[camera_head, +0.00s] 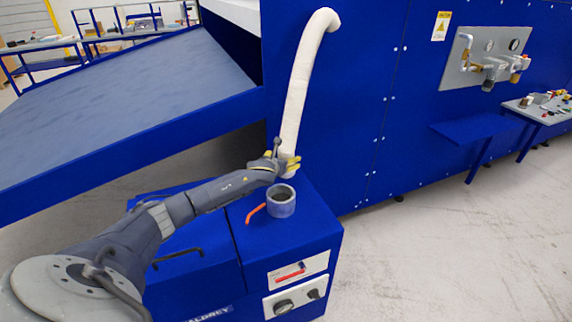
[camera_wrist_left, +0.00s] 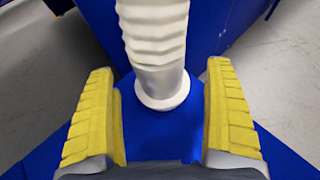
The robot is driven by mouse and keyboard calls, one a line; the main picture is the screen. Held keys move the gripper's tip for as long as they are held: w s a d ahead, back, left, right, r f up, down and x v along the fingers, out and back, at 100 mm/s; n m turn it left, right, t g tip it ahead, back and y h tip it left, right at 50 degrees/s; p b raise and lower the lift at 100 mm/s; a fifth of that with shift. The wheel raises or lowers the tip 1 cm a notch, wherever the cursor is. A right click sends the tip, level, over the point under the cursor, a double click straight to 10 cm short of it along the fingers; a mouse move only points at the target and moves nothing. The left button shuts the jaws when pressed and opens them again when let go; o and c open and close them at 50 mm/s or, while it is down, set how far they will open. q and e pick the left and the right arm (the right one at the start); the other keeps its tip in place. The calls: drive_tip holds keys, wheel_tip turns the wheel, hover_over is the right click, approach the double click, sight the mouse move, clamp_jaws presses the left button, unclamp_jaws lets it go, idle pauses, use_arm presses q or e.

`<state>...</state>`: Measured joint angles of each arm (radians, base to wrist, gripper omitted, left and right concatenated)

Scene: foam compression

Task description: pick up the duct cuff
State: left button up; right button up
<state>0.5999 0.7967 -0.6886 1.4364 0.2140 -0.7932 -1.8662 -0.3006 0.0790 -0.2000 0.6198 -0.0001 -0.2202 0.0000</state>
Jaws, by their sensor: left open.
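The duct cuff (camera_wrist_left: 163,100) is the pale flared end of a white ribbed duct (camera_head: 297,95). The duct hangs down from the blue wall at the centre of the head view. My left gripper (camera_head: 291,164) is at the duct's lower end, which it partly hides in the head view. In the left wrist view its two yellow fingers (camera_wrist_left: 160,72) are wide apart, with the duct end between them in the picture. I see a gap on each side of the cuff, and no contact. My right gripper is not in view.
A grey round collar (camera_head: 281,204) stands on top of the blue cabinet (camera_head: 305,230), just below my left gripper. An orange lever (camera_head: 255,212) is beside it. A sloping blue chute (camera_head: 120,110) lies to the left. The floor at right (camera_head: 450,250) is clear.

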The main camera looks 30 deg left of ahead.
use_arm(q)
drive_tip(key=shift+x, duration=2.4)
drive_tip(key=shift+a, duration=0.1)
drive_tip(key=shift+c, duration=0.6)
drive_tip(key=shift+r, duration=0.1)
drive_tip(key=c, duration=1.3)
